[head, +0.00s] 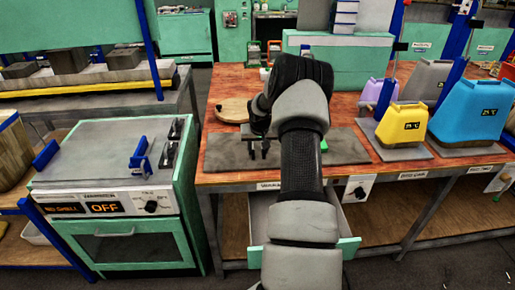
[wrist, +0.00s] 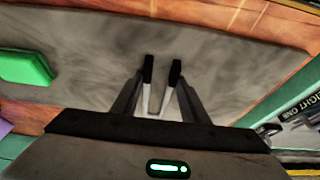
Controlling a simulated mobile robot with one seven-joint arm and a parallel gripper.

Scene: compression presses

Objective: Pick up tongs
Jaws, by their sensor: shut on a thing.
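My gripper (head: 259,152) is over the grey mat on the wooden-topped bench in the head view, mostly hidden by my own arm. In the wrist view my gripper (wrist: 161,75) points at the grey mat. The tongs (wrist: 166,101) appear to be the narrow silver piece between my fingers, in a slim V shape. My fingers are close together on them. Where the tongs end and my dark fingers begin is hard to tell. I cannot make out the tongs in the head view.
A green block (wrist: 25,68) is on the mat. An open drawer (head: 350,246) juts out below.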

